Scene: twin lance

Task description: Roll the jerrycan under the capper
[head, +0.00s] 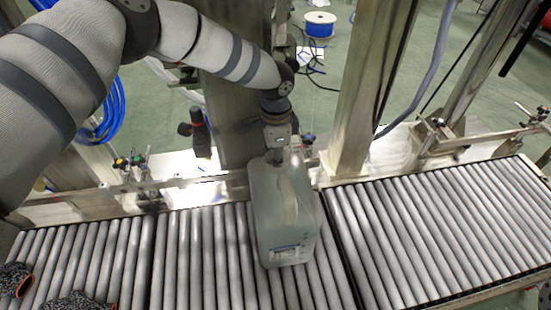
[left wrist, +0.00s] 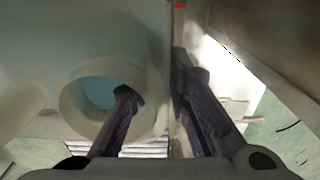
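The translucent jerrycan (head: 283,222) stands upright on the middle section of the roller conveyor, with a label low on its front. My left gripper (head: 277,150) reaches down to its far top end. In the left wrist view, the jerrycan's pale round neck (left wrist: 68,98) is close. One finger of my left gripper (left wrist: 160,95) overlaps the neck opening and the other is beyond the can's edge. The fingers are apart; contact is unclear. My right gripper is not in view. A capper is not clearly identifiable; a steel column (head: 232,110) stands behind the can.
The roller conveyor (head: 435,235) runs across the picture, with free rollers on both sides of the can. A rail (head: 170,184) runs along its far edge. A second steel post (head: 372,80) stands right of the can. Dark patterned gloves (head: 16,279) lie at bottom left.

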